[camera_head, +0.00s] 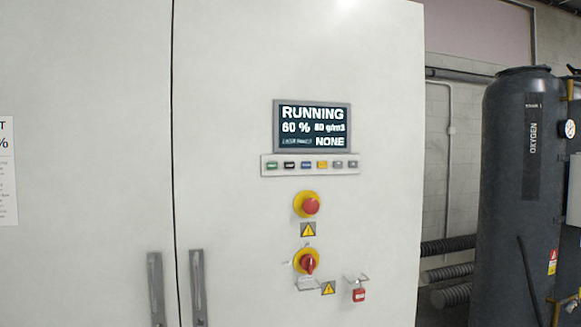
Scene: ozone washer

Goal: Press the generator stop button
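A white cabinet fills most of the head view. Its display (312,126) is lit and reads "RUNNING", "60 %" and "NONE". A strip (310,174) of several small buttons sits just below the display, including a green one (271,165), a black one (289,165), a blue one (306,165) and a yellow one (322,165). Their labels are too small to read, so I cannot tell which is the stop button. A red mushroom button (311,206) on a yellow base is below the strip. Neither of my grippers is in view.
A red rotary switch (308,264) on yellow is lower on the cabinet, with a red padlock (359,295) hanging at its right. Two vertical door handles (198,287) flank the door seam. A dark oxygen tank (510,200) stands at the right. The space before the panel looks clear.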

